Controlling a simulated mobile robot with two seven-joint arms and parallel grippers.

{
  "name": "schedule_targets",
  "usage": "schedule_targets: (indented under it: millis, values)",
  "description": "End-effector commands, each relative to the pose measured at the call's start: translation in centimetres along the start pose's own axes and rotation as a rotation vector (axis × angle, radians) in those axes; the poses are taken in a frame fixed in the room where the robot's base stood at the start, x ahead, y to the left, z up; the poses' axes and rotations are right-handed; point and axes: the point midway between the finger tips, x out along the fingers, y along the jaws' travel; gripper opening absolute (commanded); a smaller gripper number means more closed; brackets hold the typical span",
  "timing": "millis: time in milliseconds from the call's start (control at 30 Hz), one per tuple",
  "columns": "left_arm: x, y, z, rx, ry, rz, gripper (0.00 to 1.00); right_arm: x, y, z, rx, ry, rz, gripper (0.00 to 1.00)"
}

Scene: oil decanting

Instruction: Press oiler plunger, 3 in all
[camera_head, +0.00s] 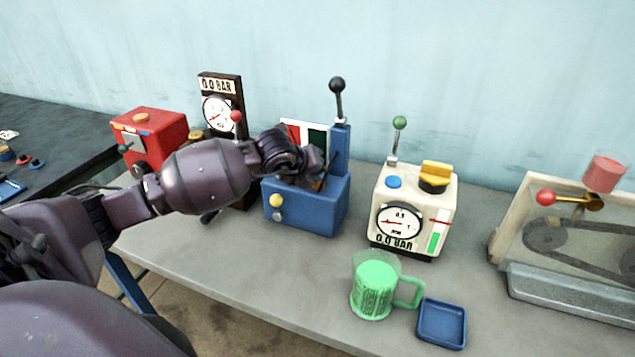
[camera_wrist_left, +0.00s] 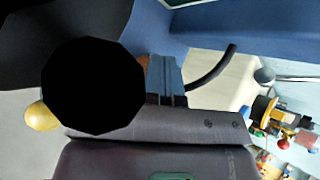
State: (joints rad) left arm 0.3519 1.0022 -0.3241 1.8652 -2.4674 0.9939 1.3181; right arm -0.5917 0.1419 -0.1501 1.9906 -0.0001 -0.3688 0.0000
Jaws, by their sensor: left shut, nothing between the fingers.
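My left gripper (camera_head: 316,178) is shut and empty, low over the top of the blue box (camera_head: 312,208). This box has a yellow knob (camera_head: 276,200) on its front and a tall lever with a black ball (camera_head: 337,84). The gripper hides part of the box top, and I cannot tell whether it touches anything there. In the left wrist view a large black round shape (camera_wrist_left: 93,88) covers much of the picture, beside the yellow knob (camera_wrist_left: 42,117). No part is clearly recognisable as the oiler plunger. A cup of red liquid (camera_head: 605,172) sits on the belt machine at the right.
A white gauge box (camera_head: 393,236) stands to the right. A green mug (camera_head: 374,285) and a blue tray (camera_head: 442,324) are at the front edge. A red box (camera_head: 150,138) and a dark gauge stand (camera_head: 220,88) are behind my left arm. Bare bench (camera_head: 290,265) lies in front.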

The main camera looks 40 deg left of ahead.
Motion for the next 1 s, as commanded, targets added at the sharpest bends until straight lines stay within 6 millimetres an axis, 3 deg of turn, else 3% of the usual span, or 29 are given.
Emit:
schedule_targets:
  millis: [600, 1000]
  values:
    - [0.3, 0.3, -0.3, -0.001, 0.003, 0.003, 0.0, -0.5, 0.1, 1.1, 0.002, -0.021, 0.003, 0.43]
    - [-0.9, -0.6, 0.6, -0.002, 0.001, 0.001, 0.0, -0.6, 0.2, -0.8, 0.0, 0.005, 0.002, 0.43]
